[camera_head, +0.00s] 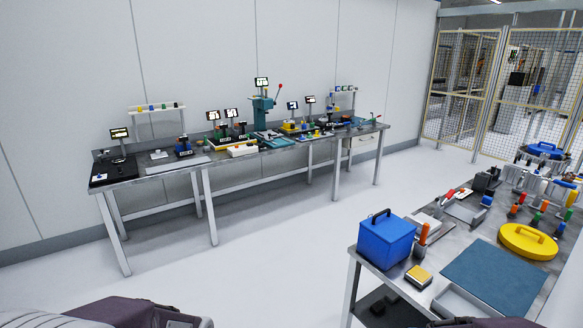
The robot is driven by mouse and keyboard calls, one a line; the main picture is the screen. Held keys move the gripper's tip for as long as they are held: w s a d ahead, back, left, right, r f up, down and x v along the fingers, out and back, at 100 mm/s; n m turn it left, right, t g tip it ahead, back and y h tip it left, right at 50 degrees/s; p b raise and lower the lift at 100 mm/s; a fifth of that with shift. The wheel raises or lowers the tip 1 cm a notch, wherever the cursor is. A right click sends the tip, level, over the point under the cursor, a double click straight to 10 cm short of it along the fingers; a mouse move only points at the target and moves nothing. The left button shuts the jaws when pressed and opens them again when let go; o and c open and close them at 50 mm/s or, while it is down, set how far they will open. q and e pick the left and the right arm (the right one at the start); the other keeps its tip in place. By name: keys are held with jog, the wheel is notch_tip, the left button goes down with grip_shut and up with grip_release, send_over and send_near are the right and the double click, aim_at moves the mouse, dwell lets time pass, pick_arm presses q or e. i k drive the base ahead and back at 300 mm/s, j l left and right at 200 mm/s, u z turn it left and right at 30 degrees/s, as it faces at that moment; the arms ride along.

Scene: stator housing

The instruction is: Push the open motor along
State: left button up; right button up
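I cannot make out an open motor for certain in the head view. A round blue-rimmed item (542,149) sits at the far end of the right workbench, too small to identify. A yellow round lid-like part with a handle (528,242) lies on the same bench. A blue box with a black handle (386,240) stands at its near left corner. Dark parts of my arms show at the bottom edge, but neither gripper is in view.
The right workbench (460,235) also holds a dark teal mat (492,275), a yellow-topped block (418,277) and several coloured-handled tools. A long bench (170,168) with small stations and a green press (262,108) lines the wall. The floor between is clear. Mesh fencing (462,90) stands behind.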

aim_at(344, 118)
jog(key=i+u, duration=0.25)
jog(key=i, duration=2.2)
jog(key=i+z, duration=0.1)
jog(key=i, duration=0.4)
jog(key=i+j+z, duration=0.1)
jog(key=i, duration=0.4)
jog(key=i+j+z, duration=0.1)
jog(key=i, duration=0.45)
jog(key=i+j+z, duration=0.1)
jog(key=i+j, duration=0.15)
jog(key=i, duration=0.25)
jog(key=i+j+z, duration=0.1)
jog(key=i+j, duration=0.15)
jog(key=i, duration=0.25)
